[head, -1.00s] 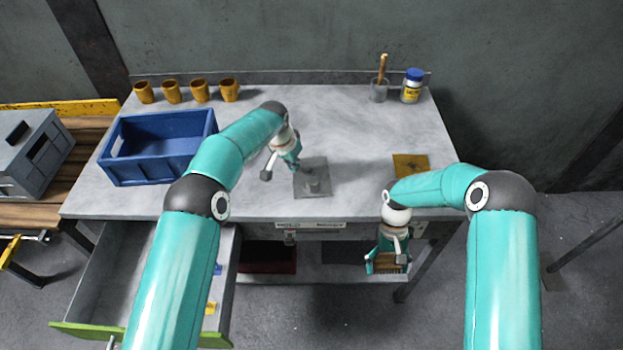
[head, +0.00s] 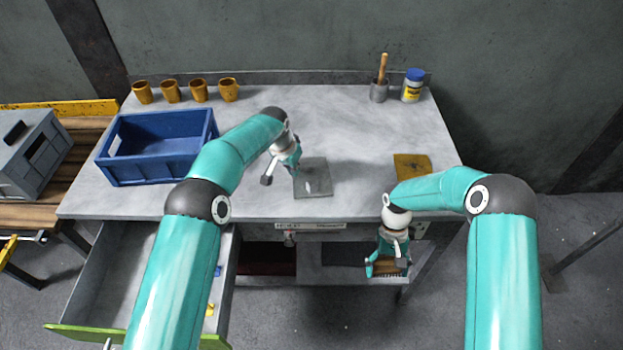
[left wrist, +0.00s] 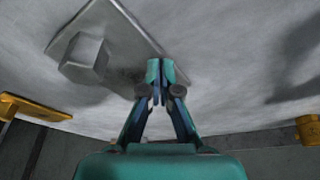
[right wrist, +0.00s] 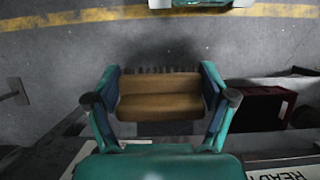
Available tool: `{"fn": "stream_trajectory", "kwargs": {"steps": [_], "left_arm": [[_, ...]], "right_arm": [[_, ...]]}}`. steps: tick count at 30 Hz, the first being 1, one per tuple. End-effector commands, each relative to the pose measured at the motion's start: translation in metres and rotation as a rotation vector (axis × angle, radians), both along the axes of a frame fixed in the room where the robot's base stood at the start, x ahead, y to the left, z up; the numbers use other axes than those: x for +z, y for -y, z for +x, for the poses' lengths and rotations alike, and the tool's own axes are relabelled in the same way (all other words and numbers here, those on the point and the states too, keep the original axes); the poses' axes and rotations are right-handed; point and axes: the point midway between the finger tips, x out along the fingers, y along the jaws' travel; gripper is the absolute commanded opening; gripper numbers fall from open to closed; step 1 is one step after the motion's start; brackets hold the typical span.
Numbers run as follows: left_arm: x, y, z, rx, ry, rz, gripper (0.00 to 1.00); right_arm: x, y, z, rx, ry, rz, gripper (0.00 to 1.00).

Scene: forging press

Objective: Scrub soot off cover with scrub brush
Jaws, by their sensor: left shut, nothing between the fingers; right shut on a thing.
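The cover seems to be the grey square plate (head: 322,172) with a raised knob, lying on the worktable. In the left wrist view, the plate (left wrist: 128,48) carries a hexagonal knob (left wrist: 84,58). No distinct soot patch stands out. My left gripper (head: 297,172) is shut and empty at the plate's left side. In the left wrist view its tips (left wrist: 160,70) overlap the plate's edge; I cannot tell if they touch. My right gripper (right wrist: 160,72) is shut on the scrub brush (right wrist: 158,105), a brown block with dark bristles, held in front of the table's front edge.
A blue crate (head: 190,168) stands left of the plate. Several orange cups (head: 198,90), a grey pot (head: 379,92) with a wooden handle and a blue-lidded jar (head: 412,88) stand at the back. A yellow-brown sheet (head: 411,165) lies right. A drawer (head: 95,280) is open below left.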

Motion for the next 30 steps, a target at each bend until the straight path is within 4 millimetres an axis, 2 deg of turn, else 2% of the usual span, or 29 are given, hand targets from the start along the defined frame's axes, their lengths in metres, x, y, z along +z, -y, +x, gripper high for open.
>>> {"fn": "stream_trajectory", "kwargs": {"steps": [5,11,30], "left_arm": [[-0.005,0.0,0.0,0.0,-0.001,0.001,0.0],[0.0,0.0,0.0,0.0,0.0,0.0,0.0],[0.05,0.0,0.0,0.0,0.0,0.0,0.0]], "right_arm": [[-0.003,0.0,0.0,0.0,0.0,0.0,0.55],[0.0,0.0,0.0,0.0,0.0,0.0,0.55],[0.031,0.0,0.0,0.0,0.0,0.0,0.55]]}}
